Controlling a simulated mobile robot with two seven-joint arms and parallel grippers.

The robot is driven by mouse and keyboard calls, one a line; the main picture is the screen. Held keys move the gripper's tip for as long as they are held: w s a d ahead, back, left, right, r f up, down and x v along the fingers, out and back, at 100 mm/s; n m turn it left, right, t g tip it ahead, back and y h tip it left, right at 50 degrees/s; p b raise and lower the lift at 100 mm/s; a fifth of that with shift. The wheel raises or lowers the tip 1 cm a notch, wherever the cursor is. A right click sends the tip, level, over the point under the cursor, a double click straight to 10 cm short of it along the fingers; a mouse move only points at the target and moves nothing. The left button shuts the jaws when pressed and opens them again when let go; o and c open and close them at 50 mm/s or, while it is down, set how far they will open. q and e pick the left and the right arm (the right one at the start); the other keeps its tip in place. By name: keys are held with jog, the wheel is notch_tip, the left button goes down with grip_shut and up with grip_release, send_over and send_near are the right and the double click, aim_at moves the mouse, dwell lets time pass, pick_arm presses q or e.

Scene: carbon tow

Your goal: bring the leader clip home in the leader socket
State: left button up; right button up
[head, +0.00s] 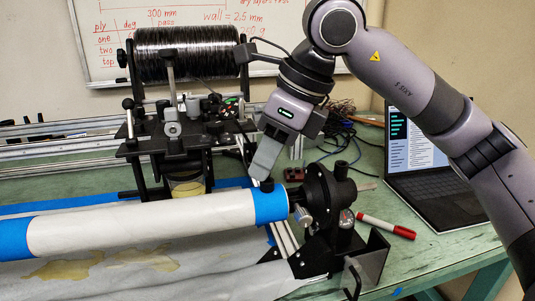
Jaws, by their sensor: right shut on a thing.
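My right gripper (265,178) comes down from the upper right and points at the right end of the white tube (150,222). Most of the clip is hidden by the grey fingers. It shows just at the blue-taped end (271,207) of the tube; I cannot tell whether it touches. The leader socket cannot be made out clearly; a black end mount (328,190) stands just right of the tube end. My left gripper is not in view.
A spool of dark tow (188,53) sits on a black carriage behind the tube. A red and white marker (386,226) and an open laptop (425,160) lie on the green table at the right. Tangled cables (338,122) lie behind the mount. Stained sheeting (150,275) lies in front.

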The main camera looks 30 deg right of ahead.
jog(key=shift+f+b, duration=0.5)
jog(key=shift+f, duration=0.1)
dwell(0.7)
jog(key=shift+r, duration=0.1)
jog(key=shift+r+p, duration=0.4)
jog(key=shift+p, duration=0.05)
dwell(0.6)
jog(key=shift+f+b, duration=0.35)
jog(key=shift+f, duration=0.1)
dwell(0.9)
jog(key=shift+r, duration=0.1)
jog(key=shift+r+p, duration=0.4)
jog(key=shift+p, duration=0.05)
jog(key=shift+s, duration=0.1)
dwell(0.6)
